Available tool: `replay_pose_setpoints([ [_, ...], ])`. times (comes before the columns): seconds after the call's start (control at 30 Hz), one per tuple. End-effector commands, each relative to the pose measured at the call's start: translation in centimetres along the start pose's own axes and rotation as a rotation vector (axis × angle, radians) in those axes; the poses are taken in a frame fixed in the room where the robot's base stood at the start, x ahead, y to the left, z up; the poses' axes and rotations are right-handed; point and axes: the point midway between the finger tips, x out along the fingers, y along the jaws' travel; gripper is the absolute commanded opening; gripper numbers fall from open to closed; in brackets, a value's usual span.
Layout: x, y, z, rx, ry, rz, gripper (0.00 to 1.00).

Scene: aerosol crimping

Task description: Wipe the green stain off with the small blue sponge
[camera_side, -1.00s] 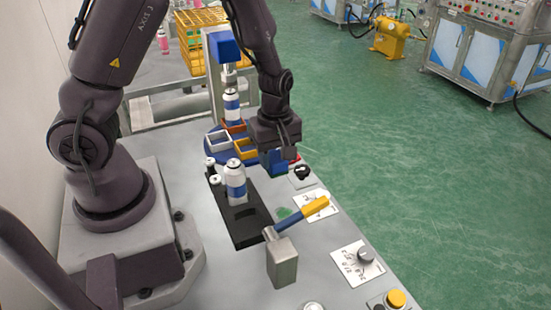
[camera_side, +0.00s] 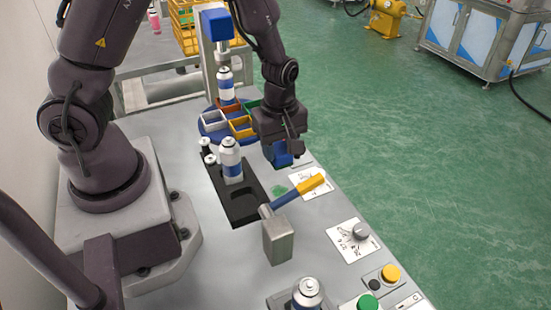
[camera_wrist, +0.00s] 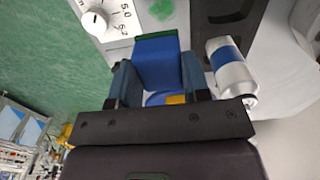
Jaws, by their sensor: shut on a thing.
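The small blue sponge (camera_wrist: 158,62) is between the fingers of my gripper (camera_wrist: 160,80), which is shut on it; its far edge looks dark green. In the side view, my gripper (camera_side: 282,155) holds the sponge beyond the green stain, toward the back. The gap between sponge and table is hard to judge. The green stain (camera_side: 279,190) is a small patch on the grey table, between the black fixture and a white label. It also shows at the top of the wrist view (camera_wrist: 163,10), ahead of the sponge and apart from it.
A lever with a yellow grip (camera_side: 312,183) on a metal block (camera_side: 277,241) stands just in front of the stain. A black fixture (camera_side: 243,210) with a white-and-blue can (camera_side: 231,160) is to its left. A blue turntable with bins (camera_side: 208,128) stands behind. A knob (camera_side: 360,231) is nearer.

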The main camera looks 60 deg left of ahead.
Motion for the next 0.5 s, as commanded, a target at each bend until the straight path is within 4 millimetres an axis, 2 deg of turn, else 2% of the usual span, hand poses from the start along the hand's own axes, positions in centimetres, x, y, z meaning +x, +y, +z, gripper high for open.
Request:
replay_pose_setpoints([
  [0.03, 0.2, -0.1, 1.4, 0.008, -0.001, 0.001, 0.17],
  [0.1, 0.4, -0.2, 2.8, 0.005, -0.001, 0.004, 0.17],
  [0.2, 0.7, -0.3, 3.9, 0.002, -0.002, 0.007, 0.17],
  [0.5, 3.4, -0.3, 4.0, -0.004, -0.002, 0.006, 0.17],
])
